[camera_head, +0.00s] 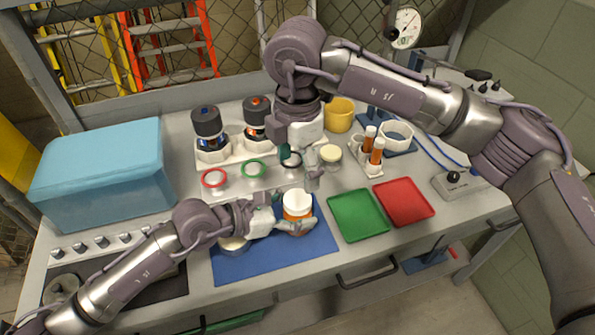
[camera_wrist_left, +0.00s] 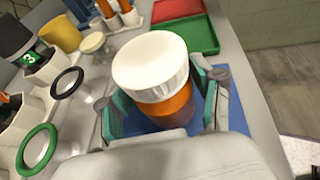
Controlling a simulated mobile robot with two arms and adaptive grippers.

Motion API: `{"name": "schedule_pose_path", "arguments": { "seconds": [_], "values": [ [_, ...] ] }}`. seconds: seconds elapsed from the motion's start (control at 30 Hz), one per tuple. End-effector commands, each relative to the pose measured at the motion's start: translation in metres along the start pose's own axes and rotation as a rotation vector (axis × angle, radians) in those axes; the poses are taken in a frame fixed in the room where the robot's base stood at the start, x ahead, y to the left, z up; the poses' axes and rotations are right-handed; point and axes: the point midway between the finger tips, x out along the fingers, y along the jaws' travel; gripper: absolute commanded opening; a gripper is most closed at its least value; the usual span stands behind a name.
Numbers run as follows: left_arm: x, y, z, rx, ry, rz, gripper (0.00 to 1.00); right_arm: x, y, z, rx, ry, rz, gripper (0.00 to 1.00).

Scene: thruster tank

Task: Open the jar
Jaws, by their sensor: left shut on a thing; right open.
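The orange jar (camera_head: 297,212) with its white lid (camera_head: 297,201) stands upright on the blue mat (camera_head: 235,268). My left gripper (camera_head: 296,224) is shut around the jar's orange body, below the lid. In the left wrist view the jar (camera_wrist_left: 178,106) sits between the two fingers, and its white lid (camera_wrist_left: 150,62) is on top and uncovered. My right gripper (camera_head: 312,172) is open and empty, pointing down above and slightly behind the jar, apart from the lid.
A red tray (camera_head: 404,202) and a green tray (camera_head: 357,215) lie right of the mat. A blue box (camera_head: 100,180) stands at the left. Behind are colored rings, a yellow cup (camera_head: 339,114), and a rack with orange tubes (camera_head: 376,151). A round metal dish (camera_head: 234,245) is by my left wrist.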

Motion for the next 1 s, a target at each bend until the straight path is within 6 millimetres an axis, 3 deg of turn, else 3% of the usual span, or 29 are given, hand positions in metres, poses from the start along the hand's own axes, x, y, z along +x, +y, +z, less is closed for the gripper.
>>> {"name": "schedule_pose_path", "arguments": {
  "seconds": [0.1, 0.27, 0.7, 1.0],
  "values": [
    [0.000, 0.000, -0.001, 0.000, 0.001, 0.000, 0.00, 0.001, 0.000, 0.000, 0.159, 0.001, -0.001, 0.80],
    [0.000, 0.000, -0.001, 0.000, 0.001, 0.000, 0.00, 0.005, 0.000, 0.000, 0.258, 0.002, -0.002, 0.80],
    [0.000, 0.000, -0.001, -0.001, 0.002, 0.000, 0.00, 0.067, 0.000, 0.001, 0.263, 0.002, -0.003, 0.80],
    [0.000, 0.000, -0.001, -0.001, 0.002, 0.000, 0.00, 0.080, 0.000, 0.001, 0.261, 0.001, -0.001, 0.80]
  ]
}}
